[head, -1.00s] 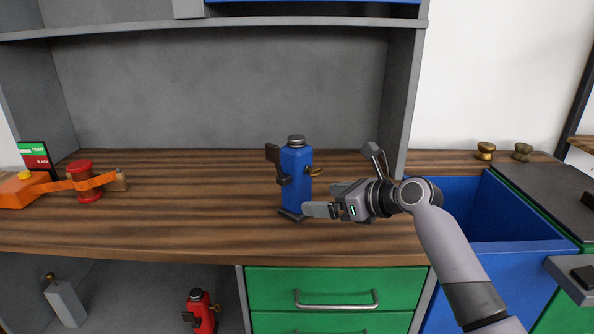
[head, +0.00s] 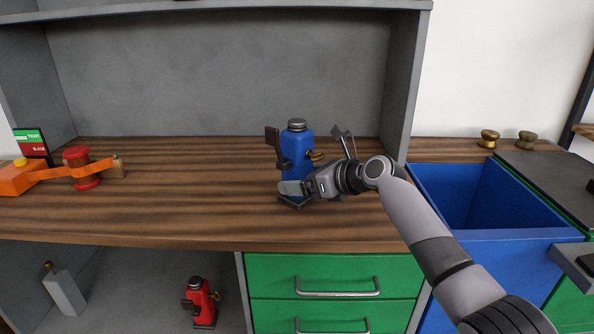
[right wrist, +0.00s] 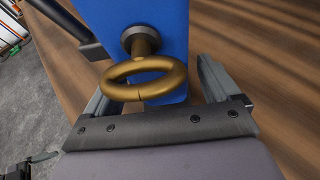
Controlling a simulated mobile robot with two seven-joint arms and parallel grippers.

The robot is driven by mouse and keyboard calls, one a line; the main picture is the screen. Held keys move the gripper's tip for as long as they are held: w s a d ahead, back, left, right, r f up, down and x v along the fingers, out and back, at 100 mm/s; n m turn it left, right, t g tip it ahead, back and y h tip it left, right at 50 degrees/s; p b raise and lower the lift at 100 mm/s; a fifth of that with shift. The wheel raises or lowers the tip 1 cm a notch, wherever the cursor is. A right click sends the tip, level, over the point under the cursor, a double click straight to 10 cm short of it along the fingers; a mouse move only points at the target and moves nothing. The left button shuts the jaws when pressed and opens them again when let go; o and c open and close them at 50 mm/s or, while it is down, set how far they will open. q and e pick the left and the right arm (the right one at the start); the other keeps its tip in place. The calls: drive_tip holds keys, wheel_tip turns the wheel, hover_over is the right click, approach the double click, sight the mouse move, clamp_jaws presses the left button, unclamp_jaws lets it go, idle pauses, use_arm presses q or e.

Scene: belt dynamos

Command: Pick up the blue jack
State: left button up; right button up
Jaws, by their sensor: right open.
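The blue jack (head: 295,150) stands upright on the wooden bench top, with a dark cap, a dark bracket on its left and a brass ring (right wrist: 145,78) on its right side. My right gripper (head: 300,187) is open at the jack's lower body, coming in from the right. In the head view one finger shows in front of the jack; the other is hidden. In the right wrist view the blue body (right wrist: 172,28) lies between the two spread fingers, with the ring close above the palm. I cannot tell whether the fingers touch it. My left gripper is not in view.
A red jack (head: 202,303) and a grey block-like item (head: 64,292) stand on the lower shelf. An orange device with a red spool (head: 82,168) is at the bench's left. A blue bin (head: 495,245) and brass knobs (head: 489,138) are at the right. The bench between is clear.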

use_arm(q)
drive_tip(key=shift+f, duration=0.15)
use_arm(e)
drive_tip(key=shift+w+a+f, duration=0.1)
drive_tip(key=shift+w+a, duration=0.1)
clamp_jaws()
drive_tip(key=shift+r, duration=0.35)
drive_tip(key=shift+r, duration=0.1)
drive_tip(key=shift+r, duration=0.3)
use_arm(q)
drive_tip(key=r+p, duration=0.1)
drive_tip(key=p, duration=0.2)
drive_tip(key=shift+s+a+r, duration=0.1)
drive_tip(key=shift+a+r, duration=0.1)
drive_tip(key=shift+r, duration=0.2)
use_arm(e)
wheel_tip(320, 180, up, 19)
drive_tip(key=shift+r, duration=0.1)
